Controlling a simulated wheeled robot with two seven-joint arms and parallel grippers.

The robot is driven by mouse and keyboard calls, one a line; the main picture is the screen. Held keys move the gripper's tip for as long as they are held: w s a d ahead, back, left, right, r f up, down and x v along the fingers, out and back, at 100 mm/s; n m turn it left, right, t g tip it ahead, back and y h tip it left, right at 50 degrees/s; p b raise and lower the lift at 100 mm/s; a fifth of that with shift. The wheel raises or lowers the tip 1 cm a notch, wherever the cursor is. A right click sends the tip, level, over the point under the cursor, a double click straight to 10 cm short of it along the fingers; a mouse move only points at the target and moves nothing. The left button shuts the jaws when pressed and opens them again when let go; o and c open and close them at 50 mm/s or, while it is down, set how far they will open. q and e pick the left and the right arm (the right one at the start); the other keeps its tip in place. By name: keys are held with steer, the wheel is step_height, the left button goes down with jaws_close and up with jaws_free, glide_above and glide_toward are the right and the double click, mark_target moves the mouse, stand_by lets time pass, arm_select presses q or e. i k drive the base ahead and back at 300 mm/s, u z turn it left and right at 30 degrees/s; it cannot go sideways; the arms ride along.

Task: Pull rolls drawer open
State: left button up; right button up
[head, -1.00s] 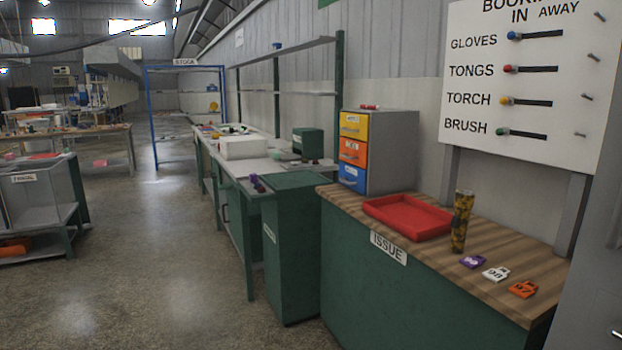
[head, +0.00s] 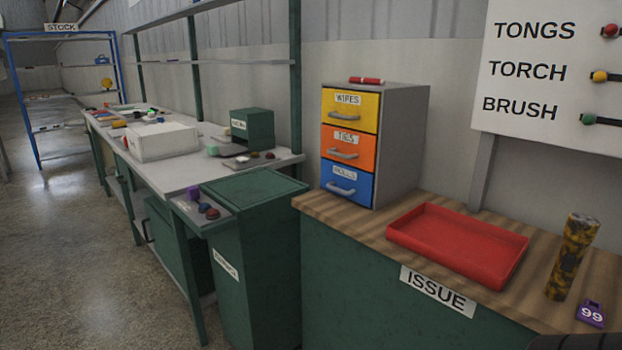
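A small grey drawer cabinet (head: 403,135) stands on the wooden counter, left of the red tray. It has a yellow drawer (head: 367,116) labelled WIPES on top and an orange drawer (head: 362,144) in the middle. The blue drawer (head: 353,189) at the bottom has a label that looks like ROLLS and a pale bar handle (head: 341,190). All three drawers look shut. Neither of my grippers shows in the head view. A dark rounded shape at the bottom right edge is too cut off to identify.
The wooden counter (head: 340,207) carries a red tray (head: 460,245), a yellow-black torch-like cylinder (head: 572,258) and a purple tag (head: 590,314). A red item (head: 366,80) lies on the cabinet. A green bin (head: 257,265) stands left of the counter, by a long workbench.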

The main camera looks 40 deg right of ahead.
mark_target(355, 184)
steer(key=z, duration=0.75)
steer(key=i, duration=1.1)
steer(key=z, duration=1.15)
